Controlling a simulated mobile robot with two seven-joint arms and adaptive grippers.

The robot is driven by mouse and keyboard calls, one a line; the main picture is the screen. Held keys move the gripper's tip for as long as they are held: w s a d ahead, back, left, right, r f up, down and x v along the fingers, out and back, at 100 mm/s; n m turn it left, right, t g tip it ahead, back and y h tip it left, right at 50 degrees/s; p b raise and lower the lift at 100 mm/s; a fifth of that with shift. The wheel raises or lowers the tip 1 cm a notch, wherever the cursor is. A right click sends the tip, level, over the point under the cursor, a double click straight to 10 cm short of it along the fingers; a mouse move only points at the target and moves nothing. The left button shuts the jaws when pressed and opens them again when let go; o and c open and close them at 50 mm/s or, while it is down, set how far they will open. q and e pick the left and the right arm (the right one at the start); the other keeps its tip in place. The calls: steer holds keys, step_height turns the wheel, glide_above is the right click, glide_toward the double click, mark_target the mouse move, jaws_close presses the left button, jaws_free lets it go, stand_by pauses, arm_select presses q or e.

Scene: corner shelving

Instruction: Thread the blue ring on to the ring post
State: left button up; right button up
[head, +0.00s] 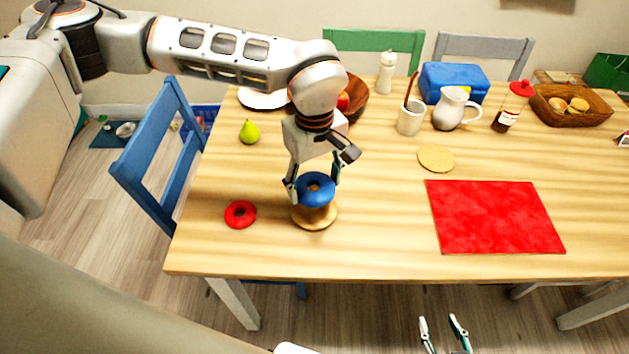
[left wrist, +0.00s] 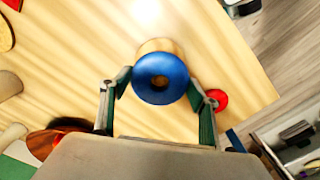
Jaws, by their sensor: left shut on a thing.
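The blue ring (head: 318,179) is held flat between the fingers of my left gripper (head: 314,190). It sits directly above the round wooden base of the ring post (head: 316,219), which stands on the table. In the left wrist view the blue ring (left wrist: 160,70) lies between both fingers, with part of the wooden base (left wrist: 160,45) showing behind it. The post's shaft is hidden by the ring, so I cannot tell whether it passes through the hole. My right gripper (head: 441,322) is open and empty at the bottom of the head view, in front of the table.
A red ring (head: 240,214) lies left of the post. A green pear (head: 249,132) stands behind it. A red mat (head: 494,217) and a round tan coaster (head: 436,158) lie to the right. A cup (head: 411,120), jug (head: 450,108) and bowl stand farther back.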

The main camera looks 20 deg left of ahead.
stand_by(0.4)
arm_select(q)
steer(key=o, duration=1)
step_height(320, 180, up, 12)
stand_by(0.7)
